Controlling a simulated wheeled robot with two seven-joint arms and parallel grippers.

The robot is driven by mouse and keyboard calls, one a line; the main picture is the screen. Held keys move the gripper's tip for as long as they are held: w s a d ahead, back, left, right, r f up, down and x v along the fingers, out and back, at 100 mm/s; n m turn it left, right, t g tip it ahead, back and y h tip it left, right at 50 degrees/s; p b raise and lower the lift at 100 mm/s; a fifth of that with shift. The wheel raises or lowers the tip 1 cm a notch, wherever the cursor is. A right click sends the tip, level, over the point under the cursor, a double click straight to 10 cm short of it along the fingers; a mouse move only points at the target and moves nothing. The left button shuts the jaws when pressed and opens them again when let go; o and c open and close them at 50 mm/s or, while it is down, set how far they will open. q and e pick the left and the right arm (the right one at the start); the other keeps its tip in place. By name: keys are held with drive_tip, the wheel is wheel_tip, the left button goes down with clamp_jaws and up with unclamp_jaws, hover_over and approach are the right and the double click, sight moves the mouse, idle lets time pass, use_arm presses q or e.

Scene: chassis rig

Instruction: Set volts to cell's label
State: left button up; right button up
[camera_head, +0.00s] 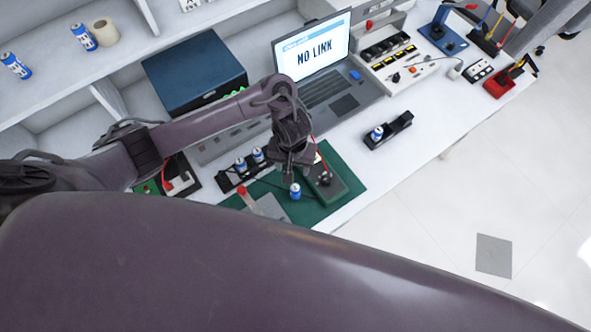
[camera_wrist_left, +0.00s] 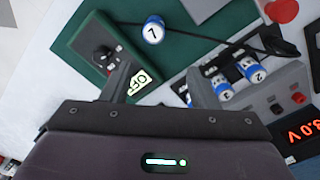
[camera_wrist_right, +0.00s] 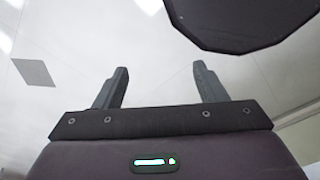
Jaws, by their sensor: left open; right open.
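A blue-and-white cell (camera_head: 295,190) stands on the green mat (camera_head: 345,185); in the left wrist view this cell (camera_wrist_left: 153,30) shows a mark like a 7 or 1. Beside it is a dark green box (camera_head: 328,185) with a black knob (camera_wrist_left: 103,54) and a lit display (camera_wrist_left: 139,82) that seems to read OFF. My left gripper (camera_wrist_left: 160,68) is open and empty above the box and cell. Cells marked 2 and 3 (camera_wrist_left: 248,67) sit in a black holder. A red display (camera_wrist_left: 301,130) reads 3.0 V. My right gripper (camera_wrist_right: 161,66) is open and empty, away from the bench.
A laptop (camera_head: 312,55) reads NO LINK. Another cell (camera_head: 377,133) sits in a black cradle (camera_head: 388,131). A blue box (camera_head: 195,73) stands at the back.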

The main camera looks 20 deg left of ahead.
sight(295, 188)
use_arm(q)
drive_tip(key=s+f+b, duration=0.1)
drive_tip(key=f, duration=0.1)
drive_tip(key=s+d+f+b, duration=0.1)
drive_tip(key=f+b, duration=0.1)
drive_tip(key=shift+s+d+f, duration=0.1)
drive_tip(key=shift+s+d, duration=0.05)
drive_tip(key=shift+s, duration=0.05)
drive_tip(key=shift+w+f, duration=0.2)
drive_tip(key=shift+f, duration=1.05)
drive_tip(key=shift+s+f, duration=0.1)
drive_tip(key=shift+f, duration=0.1)
drive_tip(key=c, duration=0.7)
clamp_jaws()
use_arm(e)
drive_tip(key=s+f, duration=0.1)
drive_tip(key=f, duration=0.1)
drive_tip(key=s+f, duration=0.2)
drive_tip(key=shift+s, duration=0.15)
